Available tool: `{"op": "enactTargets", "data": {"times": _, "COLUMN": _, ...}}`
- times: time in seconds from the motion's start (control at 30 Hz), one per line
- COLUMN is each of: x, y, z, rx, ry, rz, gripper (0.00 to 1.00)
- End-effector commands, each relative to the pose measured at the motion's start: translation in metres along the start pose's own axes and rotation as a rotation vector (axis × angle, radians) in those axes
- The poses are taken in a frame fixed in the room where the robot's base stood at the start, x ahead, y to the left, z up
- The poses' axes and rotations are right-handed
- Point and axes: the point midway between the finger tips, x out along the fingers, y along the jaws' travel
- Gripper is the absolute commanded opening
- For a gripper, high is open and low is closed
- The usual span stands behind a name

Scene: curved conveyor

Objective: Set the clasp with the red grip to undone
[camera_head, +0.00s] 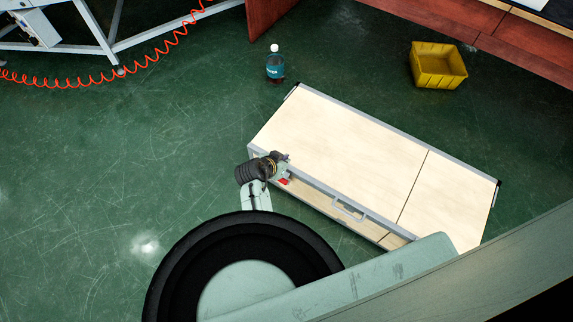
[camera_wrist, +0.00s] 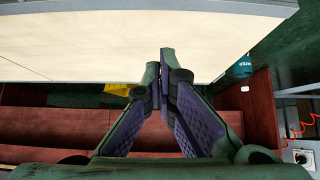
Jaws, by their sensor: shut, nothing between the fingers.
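A flat case with pale wood panels and grey metal edging (camera_head: 345,145) lies on the green floor in the head view. The red grip of the clasp (camera_head: 283,181) shows at its near long side, left of the handle, close below my gripper (camera_head: 284,158). The clasp's own position is too small to read, and my gripper partly covers that spot. In the wrist view my gripper (camera_wrist: 164,58) has its fingertips together and empty, in front of the case's pale panel (camera_wrist: 100,40). The clasp is not visible there.
The case's grey handle (camera_head: 348,210) sticks out to the right of the clasp. A bottle (camera_head: 275,65) stands beyond the case's far left corner, and a yellow bin (camera_head: 438,67) lies behind it. Red-brown panels (camera_head: 440,15) border the back. Open floor lies to the left.

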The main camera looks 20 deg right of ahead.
Motion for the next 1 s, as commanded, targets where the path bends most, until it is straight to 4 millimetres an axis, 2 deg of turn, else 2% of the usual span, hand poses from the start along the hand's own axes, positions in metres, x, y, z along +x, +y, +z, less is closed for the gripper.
{"op": "enactTargets", "data": {"times": 0.17, "x": 0.015, "y": 0.002, "z": -0.001, "rx": 0.021, "ry": -0.004, "rz": 0.004, "gripper": 0.00}}
{"op": "enactTargets", "data": {"times": 0.6, "x": 0.102, "y": 0.002, "z": -0.001, "rx": 0.016, "ry": -0.002, "rz": 0.003, "gripper": 0.00}}
{"op": "enactTargets", "data": {"times": 0.8, "x": 0.089, "y": 0.001, "z": 0.027, "rx": 0.012, "ry": -0.003, "rz": 0.001, "gripper": 0.00}}
{"op": "enactTargets", "data": {"times": 1.0, "x": 0.086, "y": 0.001, "z": 0.037, "rx": 0.014, "ry": -0.002, "rz": 0.002, "gripper": 0.00}}
